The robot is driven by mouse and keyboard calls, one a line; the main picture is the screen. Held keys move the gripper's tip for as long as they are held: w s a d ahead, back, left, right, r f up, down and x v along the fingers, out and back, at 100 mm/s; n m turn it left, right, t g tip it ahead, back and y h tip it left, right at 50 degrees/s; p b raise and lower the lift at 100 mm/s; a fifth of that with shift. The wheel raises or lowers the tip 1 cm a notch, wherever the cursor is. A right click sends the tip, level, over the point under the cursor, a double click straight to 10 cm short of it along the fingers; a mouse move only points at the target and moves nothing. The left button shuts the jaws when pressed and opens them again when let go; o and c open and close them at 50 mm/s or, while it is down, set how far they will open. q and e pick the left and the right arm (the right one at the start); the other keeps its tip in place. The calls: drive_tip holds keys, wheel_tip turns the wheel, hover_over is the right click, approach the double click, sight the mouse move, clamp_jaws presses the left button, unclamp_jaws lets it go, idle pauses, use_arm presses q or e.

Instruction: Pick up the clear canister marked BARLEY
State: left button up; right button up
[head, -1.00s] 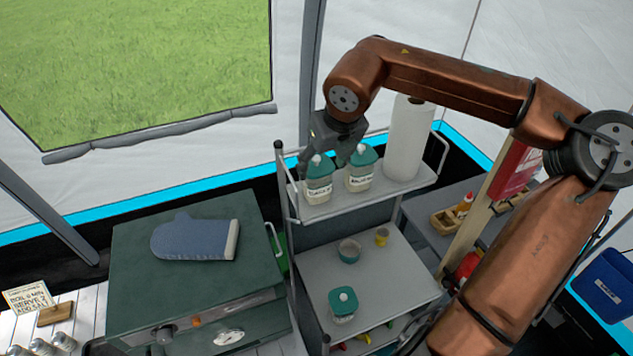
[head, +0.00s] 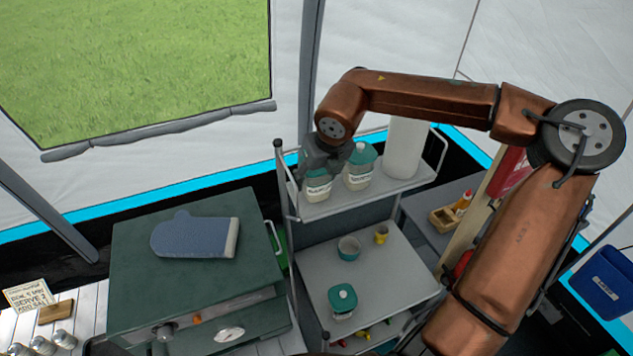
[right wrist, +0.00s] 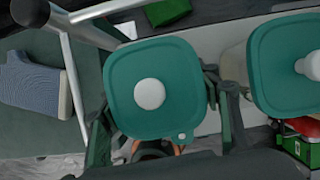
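Two clear canisters with teal lids and white knobs stand side by side on the cart's top shelf: a left one (head: 318,190) and a right one (head: 359,169). A third teal-lidded canister (head: 342,300) stands on the lower shelf. The labels are too small to read surely, so I cannot tell which says BARLEY. My right gripper (head: 322,168) is over the left canister, hiding its lid in the head view. In the right wrist view its open fingers (right wrist: 160,108) stand on either side of that lid (right wrist: 160,65), with the right canister's lid (right wrist: 285,65) close beside. My left gripper is not in view.
A paper towel roll (head: 403,150) stands right of the canisters. The lower shelf holds a teal bowl (head: 349,249) and a yellow cup (head: 381,234). A blue oven mitt (head: 193,237) lies on the green stove (head: 135,285) at left. The cart's rails (head: 283,180) rise beside the left canister.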

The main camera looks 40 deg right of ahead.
drive_tip(key=c, duration=1.1)
